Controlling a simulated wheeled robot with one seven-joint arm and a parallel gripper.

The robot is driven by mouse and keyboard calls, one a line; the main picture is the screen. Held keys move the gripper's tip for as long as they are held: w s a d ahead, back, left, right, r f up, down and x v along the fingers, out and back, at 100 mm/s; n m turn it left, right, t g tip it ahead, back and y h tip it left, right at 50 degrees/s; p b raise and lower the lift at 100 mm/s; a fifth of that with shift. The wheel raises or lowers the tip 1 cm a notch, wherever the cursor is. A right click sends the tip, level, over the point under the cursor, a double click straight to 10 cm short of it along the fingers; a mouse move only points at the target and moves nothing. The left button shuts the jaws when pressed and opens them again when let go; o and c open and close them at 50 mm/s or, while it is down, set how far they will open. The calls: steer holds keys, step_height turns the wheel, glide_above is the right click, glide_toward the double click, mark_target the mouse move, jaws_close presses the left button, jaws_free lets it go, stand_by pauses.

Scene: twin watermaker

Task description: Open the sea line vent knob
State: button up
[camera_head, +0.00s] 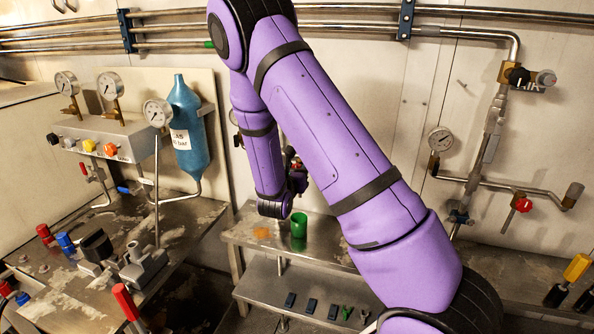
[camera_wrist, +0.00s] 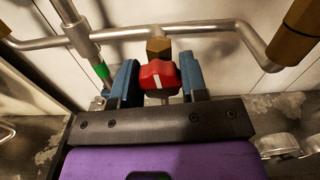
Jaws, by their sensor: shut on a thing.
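A red knob (camera_wrist: 158,75) with a white line on its face sits below a brass fitting (camera_wrist: 158,47) on a metal pipe in the wrist view. No label on it can be read. My gripper (camera_wrist: 160,80) has its two blue fingers on either side of the knob and is shut on it. The white line runs about upright in the picture. In the head view my purple arm reaches toward the back wall, and its upper links hide much of the area around the gripper.
A green cup (camera_head: 299,226) stands on the metal bench (camera_head: 245,235) below my wrist. A panel with gauges and colored knobs (camera_head: 90,146) and a blue bottle (camera_head: 187,130) are at left. Pipes with another red knob (camera_head: 523,205) are at right.

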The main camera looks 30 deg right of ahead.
steer(key=shift+n, duration=1)
steer(key=o, duration=0.9)
steer(key=shift+o, duration=0.2)
steer(key=shift+a, duration=0.1)
steer(key=v, duration=1)
steer(key=shift+s+a, duration=0.2)
steer(key=shift+s, duration=0.1)
